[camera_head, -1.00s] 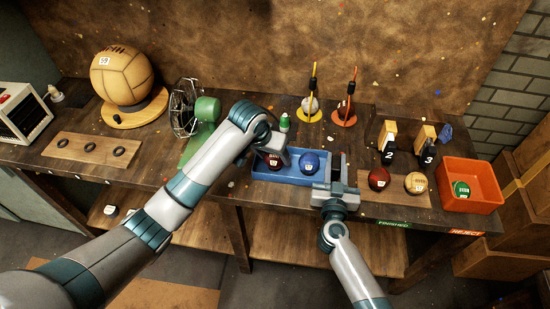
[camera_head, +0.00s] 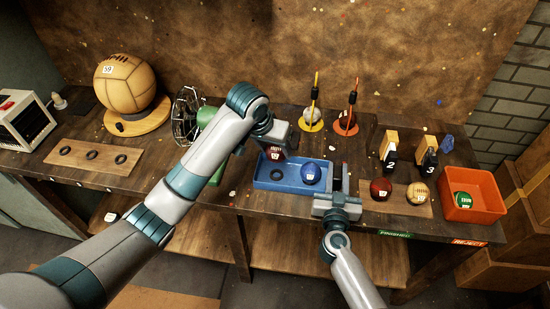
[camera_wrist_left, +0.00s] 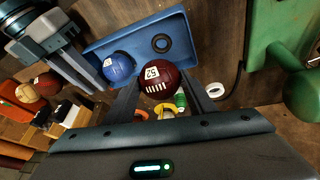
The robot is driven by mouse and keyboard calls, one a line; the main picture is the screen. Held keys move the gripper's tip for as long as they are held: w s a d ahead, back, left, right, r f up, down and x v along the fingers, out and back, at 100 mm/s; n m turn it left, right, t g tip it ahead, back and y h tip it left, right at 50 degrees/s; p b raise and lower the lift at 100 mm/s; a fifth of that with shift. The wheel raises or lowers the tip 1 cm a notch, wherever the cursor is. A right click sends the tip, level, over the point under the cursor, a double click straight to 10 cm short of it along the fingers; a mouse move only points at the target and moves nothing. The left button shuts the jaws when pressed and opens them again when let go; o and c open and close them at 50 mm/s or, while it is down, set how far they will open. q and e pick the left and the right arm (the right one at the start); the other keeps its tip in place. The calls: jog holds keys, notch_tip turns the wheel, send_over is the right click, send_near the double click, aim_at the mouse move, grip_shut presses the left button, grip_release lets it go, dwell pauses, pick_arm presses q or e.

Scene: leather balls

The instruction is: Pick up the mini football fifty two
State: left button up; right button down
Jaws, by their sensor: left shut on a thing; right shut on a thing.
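A small dark red ball with white lacing (camera_head: 275,153) hangs above the left part of the blue tray (camera_head: 272,186). My left gripper (camera_head: 277,146) is shut on it. In the left wrist view the ball (camera_wrist_left: 160,83) sits between the two fingers, and its white tag seems to read 52, upside down. An empty dark ring (camera_head: 276,174) shows on the tray floor beneath. A blue ball (camera_head: 310,173) stays in the tray's right part. My right gripper (camera_head: 338,182) is at the tray's right end, shut on its end wall; the fingers partly hide the contact.
Right of the tray, a red ball (camera_head: 381,188) and a tan ball (camera_head: 418,193) sit on a board. An orange bin (camera_head: 484,204) holds a green ball. A wooden board with empty rings (camera_head: 95,156) lies left.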

pick_arm(q)
jog(key=shift+r, duration=1.45)
pick_arm(e)
jog(key=c, duration=1.4)
grip_release()
jog(key=s, duration=0.8)
jog(key=s+a, duration=0.1)
jog(key=s, duration=0.3)
jog(key=shift+a, duration=0.1)
jog(key=shift+a, duration=0.1)
